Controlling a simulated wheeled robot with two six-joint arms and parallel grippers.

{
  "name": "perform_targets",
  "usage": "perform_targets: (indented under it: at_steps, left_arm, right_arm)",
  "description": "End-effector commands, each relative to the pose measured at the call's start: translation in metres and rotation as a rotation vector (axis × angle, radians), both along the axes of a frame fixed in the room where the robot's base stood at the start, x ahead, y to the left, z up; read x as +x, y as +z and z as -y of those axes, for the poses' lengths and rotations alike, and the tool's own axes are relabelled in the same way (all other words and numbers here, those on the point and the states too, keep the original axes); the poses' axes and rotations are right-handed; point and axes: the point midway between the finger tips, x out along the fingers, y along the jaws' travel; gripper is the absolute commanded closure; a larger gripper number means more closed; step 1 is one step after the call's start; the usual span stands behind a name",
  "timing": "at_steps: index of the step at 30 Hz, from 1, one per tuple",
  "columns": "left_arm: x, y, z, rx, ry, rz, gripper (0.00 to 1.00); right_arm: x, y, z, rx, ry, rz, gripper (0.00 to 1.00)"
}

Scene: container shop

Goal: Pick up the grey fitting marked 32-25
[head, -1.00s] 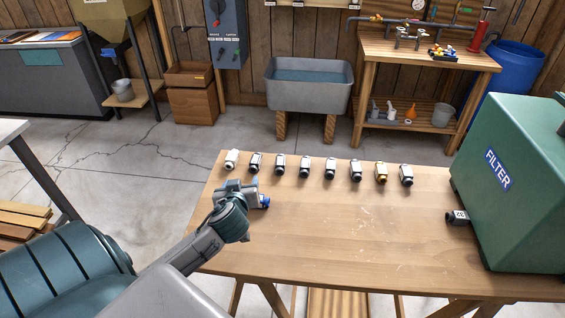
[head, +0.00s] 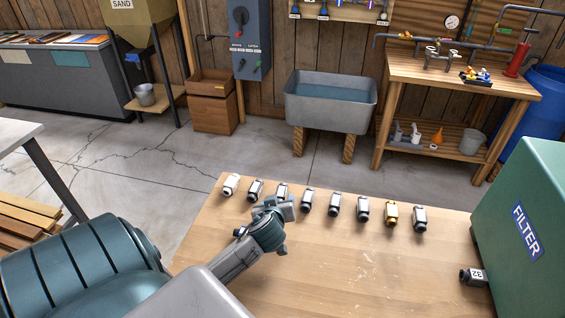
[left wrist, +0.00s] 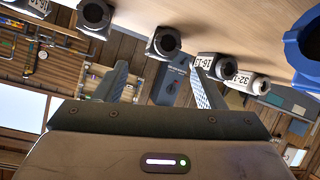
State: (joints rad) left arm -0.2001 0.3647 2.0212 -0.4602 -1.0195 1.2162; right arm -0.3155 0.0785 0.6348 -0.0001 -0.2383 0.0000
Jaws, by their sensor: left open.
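Several small fittings with white label sleeves stand in a row across the bench, among them a white-ended one (head: 231,184), dark-ended ones (head: 334,204) and a gold-ended one (head: 391,215). Another dark fitting, its label showing 32 (head: 473,276), sits at the right by the green box. I cannot tell which is 32-25. In the left wrist view, one label starts with 16 (left wrist: 208,64) and another with 32 (left wrist: 243,79); their full markings are unclear. My left gripper (head: 280,206) is open, close to the row's third fitting (head: 281,190). My right gripper is not seen.
A blue fitting (head: 240,232) is partly hidden by my left arm; it looms large in the left wrist view (left wrist: 306,45). The green FILTER box (head: 520,190) blocks the bench's right end. The bench's front middle (head: 370,275) is clear.

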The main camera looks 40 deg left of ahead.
Motion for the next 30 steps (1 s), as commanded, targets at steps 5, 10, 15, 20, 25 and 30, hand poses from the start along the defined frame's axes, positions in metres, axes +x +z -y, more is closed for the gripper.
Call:
perform_targets:
  at_steps: [5, 10, 15, 20, 25, 30]
  left_arm:
    - [0.01, -0.005, -0.007, -0.001, 0.001, 0.0, 0.37]
    - [0.025, -0.012, -0.017, 0.0, 0.002, 0.0, 0.37]
    - [0.042, -0.023, -0.027, 0.001, 0.0, -0.001, 0.37]
    - [0.047, -0.028, -0.031, -0.001, 0.0, -0.001, 0.37]
    - [0.047, -0.028, -0.031, -0.001, 0.0, -0.001, 0.37]
    - [0.047, -0.028, -0.031, -0.001, 0.0, -0.001, 0.66]
  right_arm:
    - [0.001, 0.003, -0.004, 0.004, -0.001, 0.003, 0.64]
    - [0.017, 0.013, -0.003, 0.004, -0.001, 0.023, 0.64]
    - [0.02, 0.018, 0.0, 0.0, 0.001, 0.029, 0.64]
    - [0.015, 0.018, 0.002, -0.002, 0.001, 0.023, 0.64]
    - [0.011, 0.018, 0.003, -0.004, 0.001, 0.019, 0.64]
    - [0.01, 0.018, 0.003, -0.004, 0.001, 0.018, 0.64]
